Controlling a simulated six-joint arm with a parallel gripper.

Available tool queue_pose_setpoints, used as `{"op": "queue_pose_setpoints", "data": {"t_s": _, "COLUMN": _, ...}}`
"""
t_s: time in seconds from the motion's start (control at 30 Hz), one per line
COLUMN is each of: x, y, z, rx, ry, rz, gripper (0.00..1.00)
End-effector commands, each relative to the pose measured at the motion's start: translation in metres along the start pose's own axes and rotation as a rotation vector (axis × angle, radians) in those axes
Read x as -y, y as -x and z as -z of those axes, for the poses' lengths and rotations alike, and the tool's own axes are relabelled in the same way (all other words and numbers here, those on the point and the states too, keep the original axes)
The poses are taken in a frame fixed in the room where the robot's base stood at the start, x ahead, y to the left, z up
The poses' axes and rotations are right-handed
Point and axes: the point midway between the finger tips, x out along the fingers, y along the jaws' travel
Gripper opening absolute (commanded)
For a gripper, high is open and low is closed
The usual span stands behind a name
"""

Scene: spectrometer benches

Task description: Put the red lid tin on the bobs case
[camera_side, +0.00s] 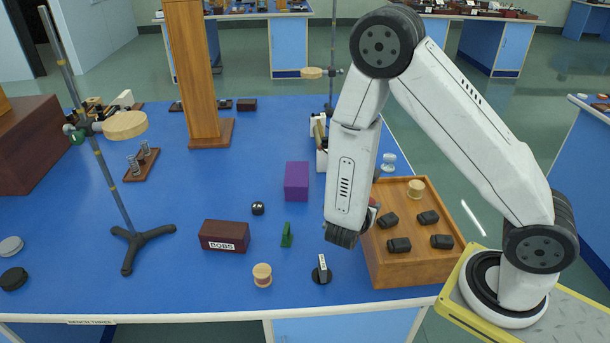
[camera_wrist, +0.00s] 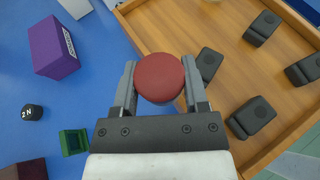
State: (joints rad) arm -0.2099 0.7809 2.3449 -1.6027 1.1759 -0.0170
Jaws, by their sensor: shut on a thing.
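The red lid tin (camera_wrist: 160,76) sits between the two fingers of my gripper (camera_wrist: 160,90) in the wrist view, its round red lid facing the camera. My gripper is shut on it, over the left edge of the wooden tray. In the side view my arm hides most of the gripper and tin. The bobs case (camera_side: 224,236) is a dark maroon box labelled BOBS on the blue bench, well to the left of my gripper. A dark maroon corner at lower left of the wrist view (camera_wrist: 28,170) appears to be the case. Its top looks bare.
The wooden tray (camera_side: 425,276) holds several black blocks. Between it and the case stand a green piece (camera_side: 286,236), a black weight (camera_side: 258,208), a purple box (camera_side: 296,181) and a black knob-like piece (camera_side: 322,271). A wooden spool (camera_side: 262,275) and stand (camera_side: 130,238) flank the case.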

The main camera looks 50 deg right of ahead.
Motion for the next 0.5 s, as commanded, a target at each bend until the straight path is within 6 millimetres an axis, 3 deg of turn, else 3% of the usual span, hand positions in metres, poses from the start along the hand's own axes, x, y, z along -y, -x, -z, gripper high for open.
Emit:
{"op": "queue_pose_setpoints", "data": {"t_s": 0.27, "x": -0.040, "y": 0.030, "z": 0.000, "rx": -0.017, "ry": 0.065, "rz": -0.178, "gripper": 0.00}}
{"op": "queue_pose_setpoints", "data": {"t_s": 0.5, "x": -0.093, "y": 0.089, "z": 0.002, "rx": -0.024, "ry": 0.180, "rz": -0.454, "gripper": 0.00}}
